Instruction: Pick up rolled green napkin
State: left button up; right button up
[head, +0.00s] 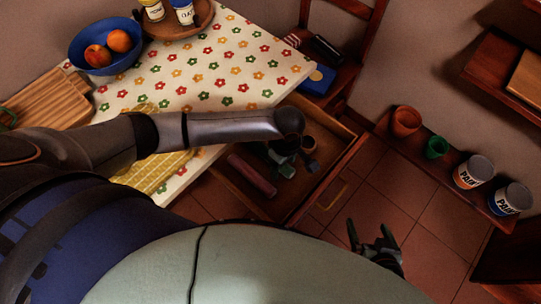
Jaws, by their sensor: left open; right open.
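An open wooden drawer (341,168) sticks out below the table. A dark red roll (251,175) lies in it. A dark green shape (274,157) beside that roll may be the rolled green napkin, but it is small, dark and partly hidden by my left gripper. My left gripper (298,163) points down into or just above the drawer, with its fingers apart and close to the green shape; I cannot tell if they touch it. My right gripper (369,233) is open and empty over the tiled floor, right of the drawer.
The table (225,70) has a flowered cloth, a blue bowl (84,45) with fruit, a round wooden tray (200,22) and a cutting board (48,99). A chair (350,60) stands behind. Pots and paint cans (474,172) line a shelf at right. Floor between is clear.

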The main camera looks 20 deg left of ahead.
pick_arm(q)
grip_shut()
dwell(0.6)
